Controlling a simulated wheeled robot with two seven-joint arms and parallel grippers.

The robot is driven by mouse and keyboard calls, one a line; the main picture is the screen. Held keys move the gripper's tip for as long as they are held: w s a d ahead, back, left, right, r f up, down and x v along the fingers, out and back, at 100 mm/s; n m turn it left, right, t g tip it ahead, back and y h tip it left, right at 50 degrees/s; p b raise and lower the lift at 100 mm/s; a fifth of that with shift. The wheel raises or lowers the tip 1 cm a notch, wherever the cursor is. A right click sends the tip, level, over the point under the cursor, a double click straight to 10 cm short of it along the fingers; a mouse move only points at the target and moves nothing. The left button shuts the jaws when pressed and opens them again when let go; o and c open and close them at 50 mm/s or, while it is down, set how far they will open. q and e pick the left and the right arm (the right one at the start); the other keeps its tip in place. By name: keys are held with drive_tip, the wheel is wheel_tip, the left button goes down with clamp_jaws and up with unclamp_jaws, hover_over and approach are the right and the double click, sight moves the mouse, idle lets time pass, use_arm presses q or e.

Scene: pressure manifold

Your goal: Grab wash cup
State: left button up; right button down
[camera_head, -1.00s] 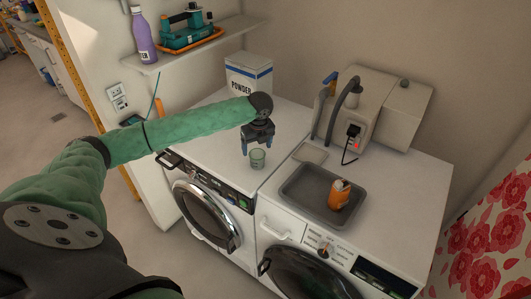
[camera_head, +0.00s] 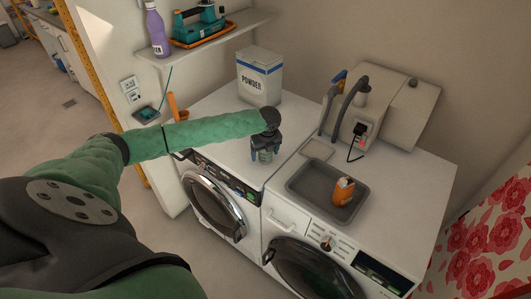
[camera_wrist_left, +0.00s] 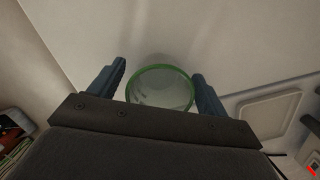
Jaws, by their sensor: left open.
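The wash cup (camera_head: 265,157) is a small clear cup with a green tint, standing on top of the left washing machine near its front right edge. In the left wrist view the cup (camera_wrist_left: 161,88) shows from above as a round green rim. My left gripper (camera_head: 265,154) points down over the cup. Its two fingers (camera_wrist_left: 160,82) are open, one on each side of the cup, with a gap visible at each side. The gripper body hides the near part of the cup. My right gripper is in neither view.
A grey tray (camera_head: 302,203) with an orange container (camera_head: 343,191) in it sits on the right machine. A white powder box (camera_head: 259,78) stands behind my gripper. A grey device with hoses (camera_head: 375,105) is at the back right. A shelf (camera_head: 215,36) overhangs at the upper left.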

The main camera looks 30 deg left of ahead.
use_arm(q)
drive_tip(key=shift+f, duration=0.15)
drive_tip(key=c, duration=1)
drive_tip(key=shift+c, duration=0.2)
